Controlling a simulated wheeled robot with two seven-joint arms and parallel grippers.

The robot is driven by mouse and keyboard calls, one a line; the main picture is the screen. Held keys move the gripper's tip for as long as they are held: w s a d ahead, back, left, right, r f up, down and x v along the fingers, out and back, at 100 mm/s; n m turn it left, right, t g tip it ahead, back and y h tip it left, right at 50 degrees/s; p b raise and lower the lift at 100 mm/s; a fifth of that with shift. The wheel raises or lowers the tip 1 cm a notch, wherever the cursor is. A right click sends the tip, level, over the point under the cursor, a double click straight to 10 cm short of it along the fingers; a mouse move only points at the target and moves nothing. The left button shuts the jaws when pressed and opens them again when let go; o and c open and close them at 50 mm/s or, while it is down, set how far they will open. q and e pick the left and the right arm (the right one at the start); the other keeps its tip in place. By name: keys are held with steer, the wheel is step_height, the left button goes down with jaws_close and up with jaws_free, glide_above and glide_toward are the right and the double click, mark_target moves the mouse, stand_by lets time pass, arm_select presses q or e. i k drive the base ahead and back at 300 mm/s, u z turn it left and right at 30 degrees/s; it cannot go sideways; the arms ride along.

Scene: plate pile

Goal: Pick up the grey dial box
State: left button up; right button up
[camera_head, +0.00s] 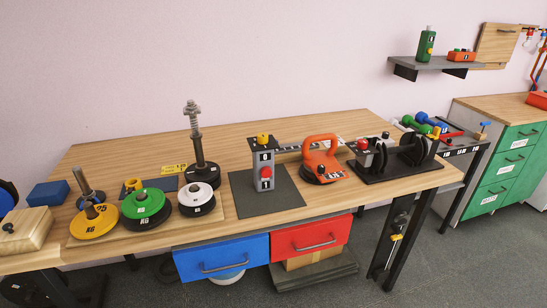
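The grey dial box (257,171) is likely the upright grey block near the middle of the wooden table (240,135). It has a red knob and white labels on its front, and a yellow piece on top. It stands upright on a dark square mat (287,201). Nothing grips it. Neither of my grippers is in view.
Left of it stand a black post (198,146), white (195,192), green (142,205) and yellow (93,223) weight discs. An orange handled tool (321,160) and a black rack (375,174) stand to its right. Blue (222,257) and red (310,237) drawers hang below.

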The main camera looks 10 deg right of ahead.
mark_target(262, 155)
steer(key=u, duration=0.2)
steer(key=k, duration=0.3)
steer(key=z, duration=1.25)
steer(key=i, duration=0.75)
steer(key=u, duration=0.55)
steer(key=i, duration=0.6)
steer(key=u, duration=0.55)
